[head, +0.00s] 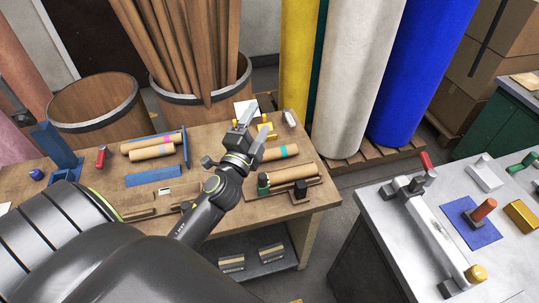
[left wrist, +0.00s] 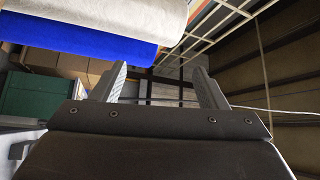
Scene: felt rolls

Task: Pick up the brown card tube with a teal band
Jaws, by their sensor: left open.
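The brown card tube with a teal band (head: 283,152) lies on the wooden workbench (head: 225,245), right of my left gripper. Its left end is partly hidden behind my left wrist. My left gripper (head: 246,113) is raised in front of the bench's far part, its fingers pointing up and away in the head view. In the left wrist view its two fingers (left wrist: 162,85) stand apart with nothing between them. That view looks toward the ceiling and large rolls, and does not show the tube. My right gripper is not in view.
Tubes with pink (head: 152,153) and purple bands lie at the bench's left. Plain tubes (head: 293,174) lie on a rack nearer the front, close to the teal-banded one. Yellow pieces and a white card sit behind. A grey bench (head: 400,240) stands right across a gap.

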